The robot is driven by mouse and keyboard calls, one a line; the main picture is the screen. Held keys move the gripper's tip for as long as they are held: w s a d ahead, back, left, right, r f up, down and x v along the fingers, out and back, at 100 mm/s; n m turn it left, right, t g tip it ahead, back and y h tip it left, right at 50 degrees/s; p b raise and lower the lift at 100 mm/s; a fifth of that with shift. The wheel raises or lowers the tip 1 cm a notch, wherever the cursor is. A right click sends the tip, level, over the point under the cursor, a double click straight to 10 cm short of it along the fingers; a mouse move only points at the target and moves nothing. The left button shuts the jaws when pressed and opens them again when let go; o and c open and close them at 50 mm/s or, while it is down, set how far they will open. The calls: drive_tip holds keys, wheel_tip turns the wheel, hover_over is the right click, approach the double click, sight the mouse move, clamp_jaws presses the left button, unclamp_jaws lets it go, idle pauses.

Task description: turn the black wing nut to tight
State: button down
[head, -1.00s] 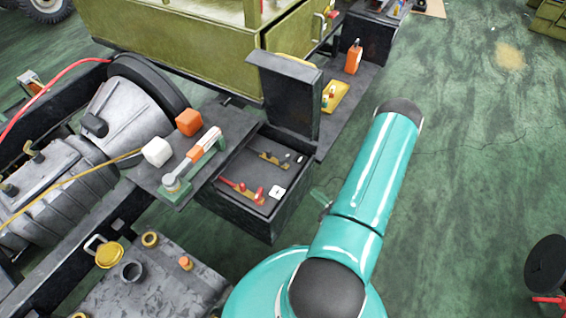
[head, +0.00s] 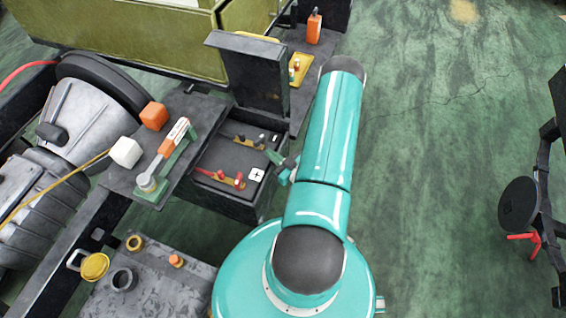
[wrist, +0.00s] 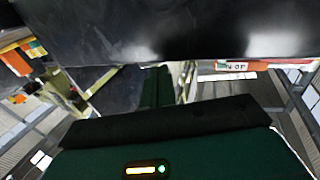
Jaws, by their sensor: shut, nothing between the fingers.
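The black wing nut is tiny in the head view; the dark knob (head: 262,137) at the back of the open battery box (head: 228,204) looks like it, but its shape and angle are too small to read. It sits by a brass-coloured strip. My gripper (head: 279,165) is just right of the box, close to its right rim, partly hidden by my arm. It is shut and empty, apart from the nut. The wrist view shows a dark surface close overhead and no nut that I can make out.
The box's black lid (head: 250,72) stands open behind it. Red terminal parts (head: 238,180) and a white plus label (head: 257,175) are in front.

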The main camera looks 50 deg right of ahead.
sight(258, 144)
drive_tip(key=shift+w+d, duration=0.1)
drive_tip(key=shift+w, duration=1.9)
drive_tip(key=shift+w, duration=0.15)
